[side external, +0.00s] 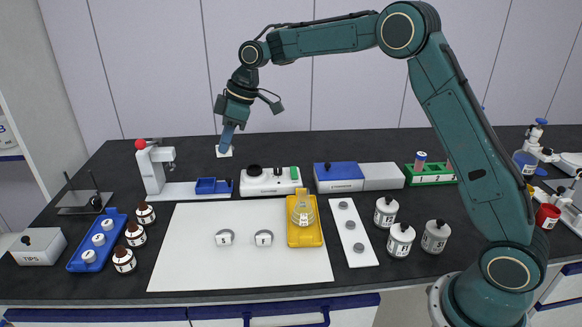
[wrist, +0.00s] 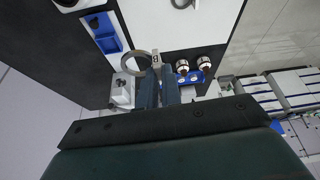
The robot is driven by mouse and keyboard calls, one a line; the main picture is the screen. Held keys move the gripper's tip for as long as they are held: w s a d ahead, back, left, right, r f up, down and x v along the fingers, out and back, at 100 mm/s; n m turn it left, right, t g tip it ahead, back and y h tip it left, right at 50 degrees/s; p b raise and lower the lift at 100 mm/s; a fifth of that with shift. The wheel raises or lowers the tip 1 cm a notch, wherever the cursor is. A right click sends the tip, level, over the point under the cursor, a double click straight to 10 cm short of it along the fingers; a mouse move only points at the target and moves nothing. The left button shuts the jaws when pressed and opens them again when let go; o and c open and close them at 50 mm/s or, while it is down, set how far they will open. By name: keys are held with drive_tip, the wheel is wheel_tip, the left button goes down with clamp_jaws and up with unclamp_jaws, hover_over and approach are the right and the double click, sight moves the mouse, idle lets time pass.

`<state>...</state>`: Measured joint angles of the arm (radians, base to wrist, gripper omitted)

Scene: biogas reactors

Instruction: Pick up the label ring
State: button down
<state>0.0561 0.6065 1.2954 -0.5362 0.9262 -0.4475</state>
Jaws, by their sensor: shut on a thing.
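My gripper (side external: 225,141) is high above the back of the bench, pointing down. It is shut on a label ring (side external: 223,152), which shows as a small white piece at the fingertips. In the wrist view my gripper (wrist: 158,74) has its two fingers close together on the ring's tab, marked with a "B". The grey band of this label ring (wrist: 128,60) sticks out to the left of the fingers. Two other label rings, a left one (side external: 224,237) and a right one (side external: 264,238), lie on the white mat (side external: 190,265).
A yellow tray (side external: 305,237) with a clear glass vessel stands on the mat's right side. Brown bottles (side external: 124,260) and a blue rack (side external: 88,262) stand left. White bottles (side external: 400,240) stand right. A red-topped stand (side external: 151,170) and stirrers (side external: 270,182) line the back.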

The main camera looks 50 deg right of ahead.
drive_tip(key=shift+r, duration=0.4)
drive_tip(key=shift+s, duration=0.1)
idle(0.3)
drive_tip(key=s+d+f, duration=0.2)
drive_tip(key=s+d, duration=0.2)
drive_tip(key=s, duration=0.4)
drive_tip(key=s+d+f+m, duration=0.1)
drive_tip(key=s+d+f, duration=0.1)
drive_tip(key=s+d, duration=0.3)
drive_tip(key=s, duration=0.3)
drive_tip(key=shift+s+f, duration=0.15)
drive_tip(key=shift+s, duration=0.25)
drive_tip(key=shift+d+f, duration=0.1)
drive_tip(key=shift+f, duration=0.15)
drive_tip(key=shift+f, duration=1.8)
drive_tip(key=shift+f, duration=1.35)
idle(1.0)
